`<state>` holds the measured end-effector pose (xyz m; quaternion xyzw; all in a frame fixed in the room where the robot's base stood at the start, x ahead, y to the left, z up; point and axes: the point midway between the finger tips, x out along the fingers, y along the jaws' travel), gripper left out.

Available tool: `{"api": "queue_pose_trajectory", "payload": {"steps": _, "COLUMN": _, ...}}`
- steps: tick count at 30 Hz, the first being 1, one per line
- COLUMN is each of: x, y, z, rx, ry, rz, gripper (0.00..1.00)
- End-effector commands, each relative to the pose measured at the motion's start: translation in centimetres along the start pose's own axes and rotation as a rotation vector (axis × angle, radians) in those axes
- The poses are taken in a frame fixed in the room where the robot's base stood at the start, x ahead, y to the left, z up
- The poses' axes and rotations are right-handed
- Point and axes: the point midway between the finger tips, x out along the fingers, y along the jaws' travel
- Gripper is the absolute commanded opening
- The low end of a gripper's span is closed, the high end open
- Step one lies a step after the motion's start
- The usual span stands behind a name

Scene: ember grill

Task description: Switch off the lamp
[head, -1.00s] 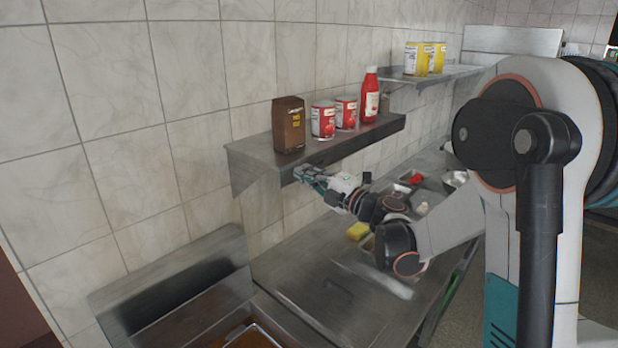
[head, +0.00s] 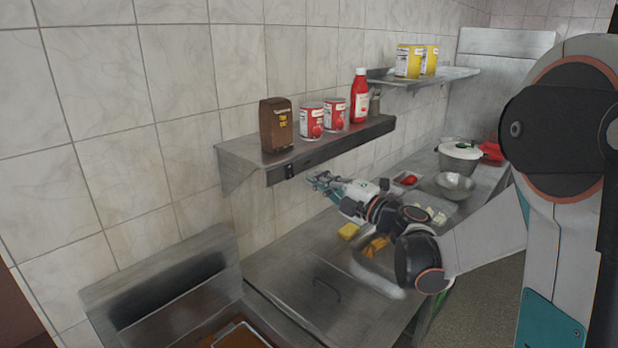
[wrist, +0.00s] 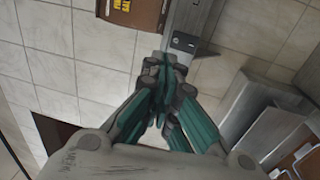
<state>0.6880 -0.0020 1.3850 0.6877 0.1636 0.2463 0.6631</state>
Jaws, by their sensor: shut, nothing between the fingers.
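A small black switch (head: 289,171) sits on the front edge of the steel wall shelf (head: 345,143), near its left end. It also shows in the wrist view as a dark box (wrist: 184,42) just beyond my fingertips. My gripper (head: 314,180) is shut and empty, in front of and a little right of the switch, with a visible gap between them. In the wrist view the closed fingers (wrist: 165,65) point toward the shelf edge. No lamp body is clearly visible, and I cannot tell whether a light is on.
On the shelf stand a brown bag (head: 276,125), two red cans (head: 312,122) and a red bottle (head: 360,97). Below are a steel counter (head: 300,270), a yellow sponge (head: 348,231) and a metal bowl (head: 455,186). Open air lies in front of the shelf.

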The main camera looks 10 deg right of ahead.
Motion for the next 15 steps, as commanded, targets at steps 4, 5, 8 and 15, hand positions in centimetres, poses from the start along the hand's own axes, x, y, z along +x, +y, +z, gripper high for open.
{"api": "queue_pose_trajectory", "payload": {"steps": 4, "x": -2.5, "y": 0.6, "z": 0.1, "rx": 0.000, "ry": -0.003, "rz": 0.000, "gripper": 0.00}}
{"api": "queue_pose_trajectory", "payload": {"steps": 5, "x": -2.8, "y": 0.7, "z": 0.1, "rx": 0.001, "ry": -0.003, "rz": 0.000, "gripper": 0.00}}
{"api": "queue_pose_trajectory", "payload": {"steps": 8, "x": -3.8, "y": 0.9, "z": 0.1, "rx": 0.001, "ry": -0.002, "rz": 0.000, "gripper": 0.00}}
{"api": "queue_pose_trajectory", "payload": {"steps": 15, "x": -4.4, "y": 1.1, "z": 0.0, "rx": 0.001, "ry": 0.000, "rz": 0.000, "gripper": 0.00}}
